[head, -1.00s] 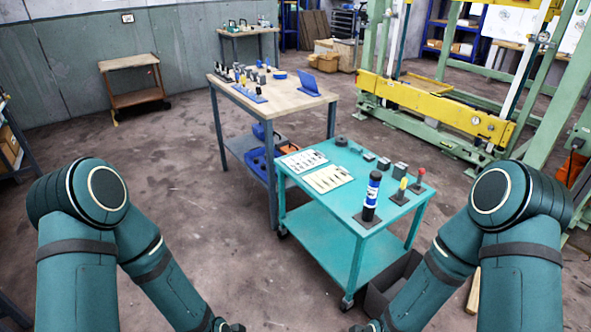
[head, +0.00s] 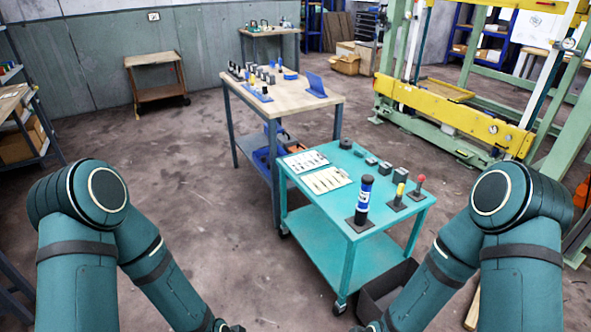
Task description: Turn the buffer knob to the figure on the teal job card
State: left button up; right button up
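A teal cart (head: 341,251) stands in front of me, slightly right of centre. On its top are two pale printed sheets (head: 326,180), a dark round knob-like part (head: 346,143) at the back and several small dark blocks (head: 385,168). I cannot tell which part is the buffer knob, and I cannot make out a teal job card or its figure. My two arms hang down at the left and right edges of the head view.
A blue-and-white cylinder (head: 364,194), a yellow-topped lever (head: 399,193) and a red-topped lever (head: 419,184) stand on the cart's right part. A wooden-topped bench (head: 290,93) adjoins it behind. A dark bin (head: 387,291) lies by the cart. Floor at left is clear.

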dwell(0.4)
pick_arm(q)
jog(key=shift+o, duration=0.7)
jog(key=shift+c, duration=0.2)
jog(key=c, duration=0.3)
